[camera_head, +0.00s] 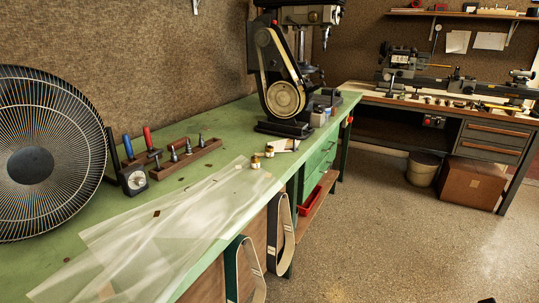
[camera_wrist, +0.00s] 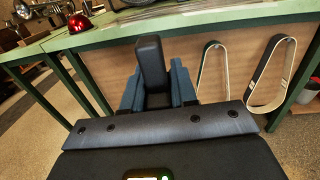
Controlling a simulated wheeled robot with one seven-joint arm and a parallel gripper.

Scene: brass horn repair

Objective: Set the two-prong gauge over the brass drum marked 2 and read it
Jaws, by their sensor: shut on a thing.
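My gripper (camera_wrist: 157,85) shows only in the wrist view. Its blue fingers are shut on a dark, upright, block-shaped thing (camera_wrist: 150,58). I cannot tell from its plain visible side whether this is the two-prong gauge; no dial or prongs show on it. It is held in front of the green bench, apart from the drums. In the head view, two small brass drums, one nearer (camera_head: 255,162) and one farther (camera_head: 269,151), stand on the bench near its front edge. Their marks are too small to read. A black square dial (camera_head: 134,180) stands near the fan.
A large fan (camera_head: 45,150) stands at left on the green bench (camera_head: 225,128). A clear plastic sheet (camera_head: 165,235) covers its near part. A wooden rack (camera_head: 185,157) holds several tools. Belts (camera_head: 282,235) hang from the front edge.

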